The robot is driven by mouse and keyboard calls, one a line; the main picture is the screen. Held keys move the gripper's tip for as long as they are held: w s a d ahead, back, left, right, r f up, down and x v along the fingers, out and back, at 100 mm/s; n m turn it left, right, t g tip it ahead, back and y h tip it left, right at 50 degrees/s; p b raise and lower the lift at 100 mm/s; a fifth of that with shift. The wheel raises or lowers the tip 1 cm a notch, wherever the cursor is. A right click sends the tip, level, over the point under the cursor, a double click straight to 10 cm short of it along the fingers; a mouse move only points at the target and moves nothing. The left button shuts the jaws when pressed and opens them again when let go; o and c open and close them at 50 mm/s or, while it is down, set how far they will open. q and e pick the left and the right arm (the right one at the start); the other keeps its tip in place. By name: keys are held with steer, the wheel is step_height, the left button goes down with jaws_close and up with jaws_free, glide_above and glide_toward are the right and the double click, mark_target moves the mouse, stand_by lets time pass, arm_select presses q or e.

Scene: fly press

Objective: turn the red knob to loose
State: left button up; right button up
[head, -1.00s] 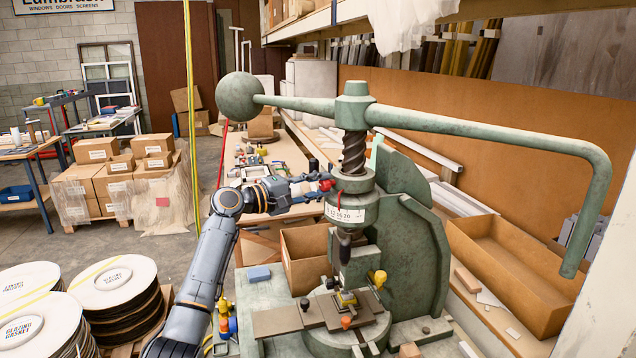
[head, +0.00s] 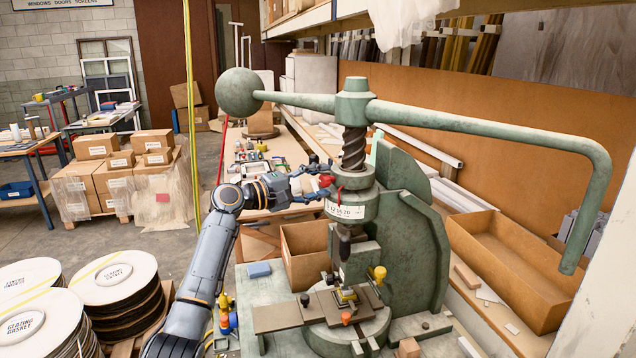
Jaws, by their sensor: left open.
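The red knob (head: 326,180) is small and sits on the left side of the green fly press (head: 410,230), level with the collar below the screw. My left gripper (head: 318,182) comes in from the left at the knob's height. Its fingers are open, with the tips right at the knob. I cannot tell whether they touch it. The fingers partly hide the knob. My right gripper is not in view.
The press's long handle (head: 490,135) with its ball weight (head: 239,94) spans above my left arm. A cardboard box (head: 304,255) stands behind the press table. A yellow knob (head: 379,273) and an orange knob (head: 346,318) sit lower on the press.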

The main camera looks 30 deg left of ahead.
arm_select(q)
steer(key=v, duration=1.2)
steer(key=shift+a, duration=0.1)
